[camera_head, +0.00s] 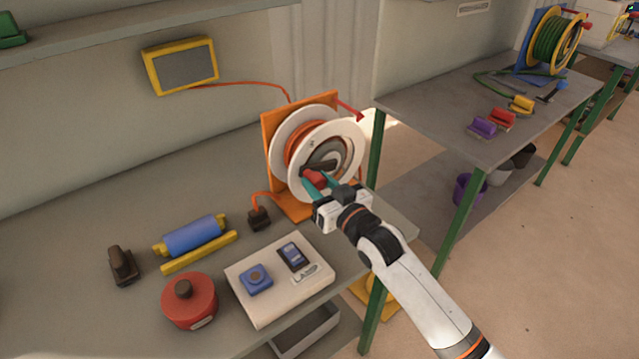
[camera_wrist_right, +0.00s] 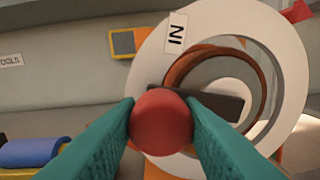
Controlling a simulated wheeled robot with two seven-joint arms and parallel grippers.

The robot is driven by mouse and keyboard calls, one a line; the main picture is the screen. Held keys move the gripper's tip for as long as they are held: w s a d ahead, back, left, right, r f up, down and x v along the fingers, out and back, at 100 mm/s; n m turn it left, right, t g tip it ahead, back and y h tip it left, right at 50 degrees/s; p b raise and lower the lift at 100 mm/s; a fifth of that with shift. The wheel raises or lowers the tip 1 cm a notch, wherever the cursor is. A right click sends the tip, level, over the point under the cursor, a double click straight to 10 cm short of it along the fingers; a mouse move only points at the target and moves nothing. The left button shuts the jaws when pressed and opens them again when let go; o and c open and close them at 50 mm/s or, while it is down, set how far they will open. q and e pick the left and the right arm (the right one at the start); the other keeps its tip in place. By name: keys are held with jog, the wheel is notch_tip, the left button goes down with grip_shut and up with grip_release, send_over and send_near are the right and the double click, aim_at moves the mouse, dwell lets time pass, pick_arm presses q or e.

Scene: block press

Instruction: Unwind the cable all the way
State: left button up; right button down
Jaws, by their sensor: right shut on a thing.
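The cable reel (camera_head: 318,147) has white round flanges and stands on an orange frame (camera_head: 270,136) at the back of the near bench. Orange cable (camera_head: 296,151) is wound on its drum, and it also shows in the right wrist view (camera_wrist_right: 190,66). A dark crank arm (camera_wrist_right: 222,104) crosses the reel face and ends in a red knob (camera_wrist_right: 160,121). My right gripper (camera_head: 318,182) is at the reel's front, its teal fingers (camera_wrist_right: 160,125) shut on the red knob. The flange bears the letters "IN". The left gripper is out of view.
An orange cable runs to a yellow-framed wall screen (camera_head: 181,65). A dark plug (camera_head: 259,219) lies left of the frame. A blue roller (camera_head: 191,236), a red canister (camera_head: 189,301) and a beige control box (camera_head: 280,279) occupy the bench front. Another bench (camera_head: 440,100) holds a green reel.

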jog(key=shift+f, duration=0.15)
notch_tip(320, 180, down, 2)
jog(key=n+b, duration=0.1)
jog(key=n, duration=0.2)
jog(key=shift+a+f+n, duration=0.1)
jog(key=shift+f+n, duration=0.05)
jog(key=shift+n, duration=0.15)
jog(key=f+n+b, duration=0.1)
jog(key=n, duration=0.1)
jog(key=d+f+n, duration=0.1)
jog(key=f+n, duration=0.1)
jog(key=n, duration=0.1)
jog(key=w+f+n+b, duration=0.1)
jog(key=n, duration=0.2)
jog(key=shift+d+f+y+b, duration=0.3)
jog(key=shift+d+f, duration=0.05)
jog(key=shift+f, duration=0.05)
jog(key=shift+w+d+f+n+b, duration=0.25)
jog(key=shift+d+f+n, duration=0.1)
jog(key=shift+n, duration=0.55)
jog(key=shift+w+d+f+n+b, duration=0.25)
jog(key=shift+d+n, duration=0.05)
jog(key=shift+n, duration=0.6)
jog(key=c, duration=1)
grip_release()
jog(key=shift+o, duration=0.2)
